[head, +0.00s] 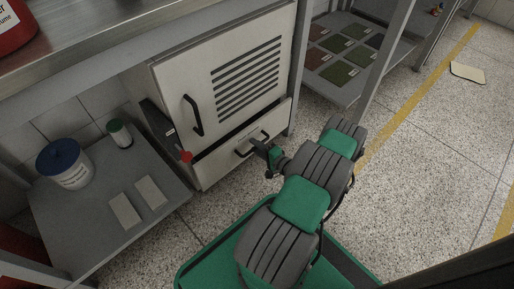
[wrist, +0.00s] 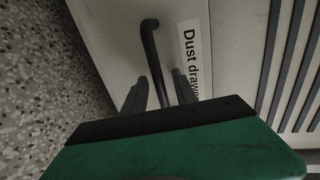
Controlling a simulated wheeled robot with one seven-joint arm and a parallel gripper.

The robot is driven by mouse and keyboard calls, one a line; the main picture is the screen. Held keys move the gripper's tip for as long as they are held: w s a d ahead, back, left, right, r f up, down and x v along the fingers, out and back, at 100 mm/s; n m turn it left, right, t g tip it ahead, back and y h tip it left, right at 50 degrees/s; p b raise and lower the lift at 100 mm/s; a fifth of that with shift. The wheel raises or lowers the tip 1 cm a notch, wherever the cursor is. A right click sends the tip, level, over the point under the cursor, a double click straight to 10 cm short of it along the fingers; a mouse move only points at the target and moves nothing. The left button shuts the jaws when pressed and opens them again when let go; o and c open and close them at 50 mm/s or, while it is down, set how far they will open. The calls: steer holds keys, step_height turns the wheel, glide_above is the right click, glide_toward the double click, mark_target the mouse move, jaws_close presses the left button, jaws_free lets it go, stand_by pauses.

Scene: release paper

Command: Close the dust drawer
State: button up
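The dust drawer (head: 215,170) is the pale lower front of the grey cabinet. A dark gap shows along its top edge, and its front appears to stand a little out. Its black bar handle (head: 243,152) shows in the head view, partly behind my gripper (head: 268,150). In the wrist view the handle (wrist: 151,45) runs down between the two dark fingers of my gripper (wrist: 161,75), beside the "Dust drawer" label (wrist: 190,60). The fingers are apart, with gaps seen beside the bar. The handle's lower end is hidden by the green gripper body.
The vented upper door (head: 245,75) has its own handle (head: 193,115). A red knob (head: 185,157) is at the cabinet's left. A low grey shelf (head: 95,225) holds a blue-lidded tub (head: 64,165), a green-capped jar (head: 119,133) and two pale blocks.

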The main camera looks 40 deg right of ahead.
steer(key=shift+c, duration=0.4)
jaws_close()
stand_by(0.9)
